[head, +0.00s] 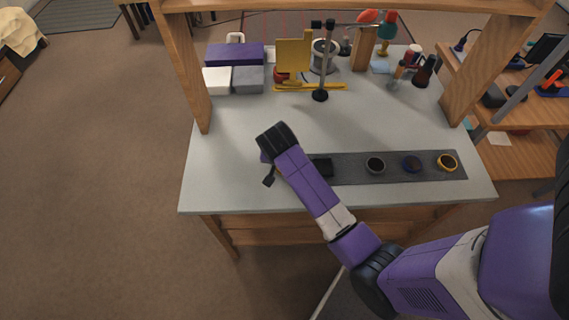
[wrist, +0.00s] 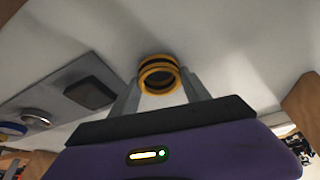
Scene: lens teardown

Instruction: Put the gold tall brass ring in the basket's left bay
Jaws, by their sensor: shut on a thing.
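In the wrist view a gold ring with dark bands (wrist: 158,66) sits between the two fingers of my gripper (wrist: 160,90). My gripper is shut on it, and it appears above the pale bench top. In the head view my gripper (head: 268,174) is over the left part of the bench, near the left end of the grey mat. It is mostly hidden behind my wrist there, and the held ring cannot be made out. I cannot clearly make out a basket with bays in either view.
The grey mat (head: 395,176) holds a black square part (head: 322,166), a dark round part (head: 375,164), a dark blue part (head: 411,163) and another gold ring (head: 446,162). Boxes, a yellow stand (head: 293,58) and a dark post (head: 322,75) stand behind. The bench's left front is clear.

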